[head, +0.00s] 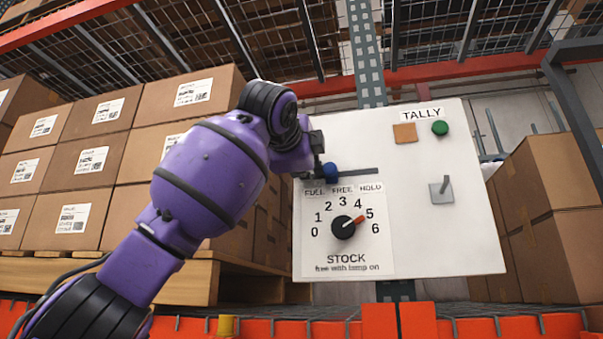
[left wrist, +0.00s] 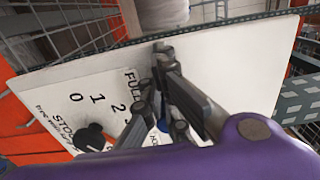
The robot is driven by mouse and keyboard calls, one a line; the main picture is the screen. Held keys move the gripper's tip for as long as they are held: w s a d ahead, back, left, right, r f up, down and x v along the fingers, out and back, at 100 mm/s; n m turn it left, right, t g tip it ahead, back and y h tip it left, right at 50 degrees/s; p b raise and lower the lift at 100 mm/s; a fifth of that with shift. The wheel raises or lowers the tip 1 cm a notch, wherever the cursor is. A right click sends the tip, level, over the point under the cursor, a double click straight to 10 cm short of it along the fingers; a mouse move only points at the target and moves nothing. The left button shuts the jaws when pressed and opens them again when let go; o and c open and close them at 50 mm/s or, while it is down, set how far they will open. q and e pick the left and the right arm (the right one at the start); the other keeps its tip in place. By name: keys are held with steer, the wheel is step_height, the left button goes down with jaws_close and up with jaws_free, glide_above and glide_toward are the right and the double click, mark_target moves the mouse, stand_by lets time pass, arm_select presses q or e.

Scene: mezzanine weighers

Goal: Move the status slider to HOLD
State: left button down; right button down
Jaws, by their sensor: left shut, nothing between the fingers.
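The white panel (head: 455,240) faces me in the head view. Its status slider has a blue knob (head: 331,172) on a dark horizontal track (head: 362,171), above the labels FULL, FREE and HOLD. The knob is between FULL and FREE, with bare track to its right up to HOLD (head: 371,188). My left gripper (head: 319,169) is shut and empty at the knob's left side; I cannot tell if it touches. In the left wrist view the fingers (left wrist: 163,58) reach over the panel and partly hide the knob (left wrist: 163,125). My right gripper is not in view.
Below the slider is a STOCK dial (head: 343,228) with its red tip near 5. An orange square (head: 404,133), a green button (head: 440,128) and a grey lever (head: 442,189) are on the right. Stacked cartons (head: 102,160) stand left, more cartons (head: 550,190) right. An orange rail (head: 420,322) runs below.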

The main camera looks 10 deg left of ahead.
mark_target(332, 168)
arm_select(q)
steer(key=shift+s+d, duration=0.1)
steer(key=shift+d, duration=3.6)
steer(key=shift+a, duration=0.8)
steer(key=s, duration=1)
steer(key=shift+a, duration=0.15)
